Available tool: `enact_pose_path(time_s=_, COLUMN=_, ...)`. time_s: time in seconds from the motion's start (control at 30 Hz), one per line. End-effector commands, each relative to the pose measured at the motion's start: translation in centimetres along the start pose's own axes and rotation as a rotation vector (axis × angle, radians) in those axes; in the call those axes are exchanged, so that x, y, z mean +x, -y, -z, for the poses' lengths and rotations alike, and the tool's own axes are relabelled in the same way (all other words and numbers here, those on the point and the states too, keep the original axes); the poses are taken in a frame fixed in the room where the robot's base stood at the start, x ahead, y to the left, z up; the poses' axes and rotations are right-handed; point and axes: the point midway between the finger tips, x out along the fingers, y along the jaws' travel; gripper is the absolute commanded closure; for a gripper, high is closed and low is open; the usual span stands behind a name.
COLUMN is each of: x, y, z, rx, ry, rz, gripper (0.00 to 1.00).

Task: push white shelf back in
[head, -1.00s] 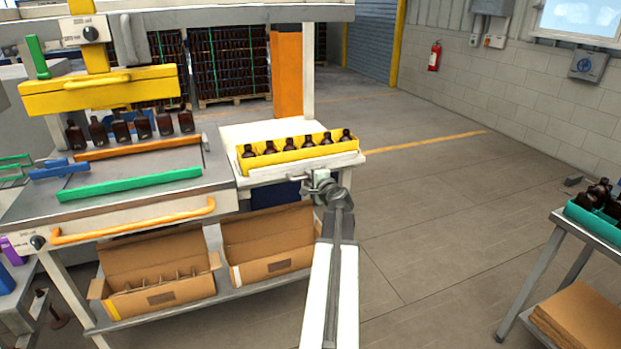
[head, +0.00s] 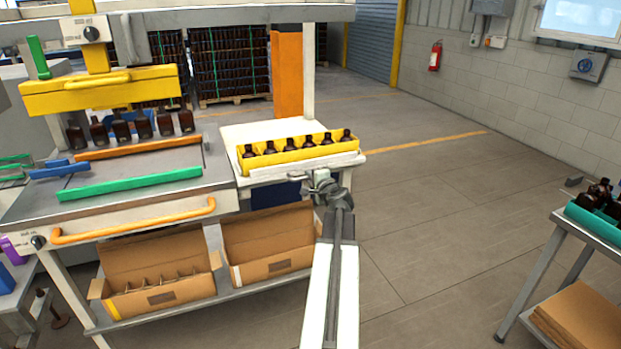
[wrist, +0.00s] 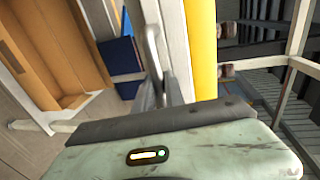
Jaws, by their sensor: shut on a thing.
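The white shelf (head: 232,133) sticks out at the right side of the workstation, at about table height. A yellow tray (head: 290,158) with several amber bottles stands along its front edge. My gripper (head: 322,185) is at the front right of the shelf, just below the tray. In the wrist view the fingers (wrist: 172,92) reach up to a grey bar-like handle (wrist: 152,45) beside the shelf's white edge (wrist: 176,50) and are shut on it. The exact contact is partly hidden by the gripper body.
Open cardboard boxes (head: 160,297) stand on the lower rack beneath. A yellow press head (head: 100,90) hangs over bottles at left. A side table with a teal tray (head: 600,222) stands at right. The floor between is clear.

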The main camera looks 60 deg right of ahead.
Motion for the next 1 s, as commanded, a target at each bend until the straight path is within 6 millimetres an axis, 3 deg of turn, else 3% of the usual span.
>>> enact_pose_path(time_s=0.33, x=0.1, y=0.0, z=0.0, rx=-0.001, ry=0.000, rz=-0.001, gripper=1.00)
enact_pose_path(time_s=0.6, x=3.2, y=0.7, z=0.1, rx=0.001, ry=0.001, rz=0.000, gripper=1.00)
enact_pose_path(time_s=0.83, x=3.1, y=0.6, z=0.1, rx=0.000, ry=-0.001, rz=0.000, gripper=1.00)
enact_pose_path(time_s=0.87, x=3.1, y=0.6, z=0.1, rx=0.000, ry=-0.001, rz=0.000, gripper=0.83)
enact_pose_path(time_s=0.93, x=3.1, y=0.6, z=0.1, rx=0.000, ry=-0.001, rz=0.000, gripper=0.64)
enact_pose_path(time_s=1.0, x=3.1, y=0.6, z=0.1, rx=0.000, ry=-0.001, rz=0.000, gripper=0.64)
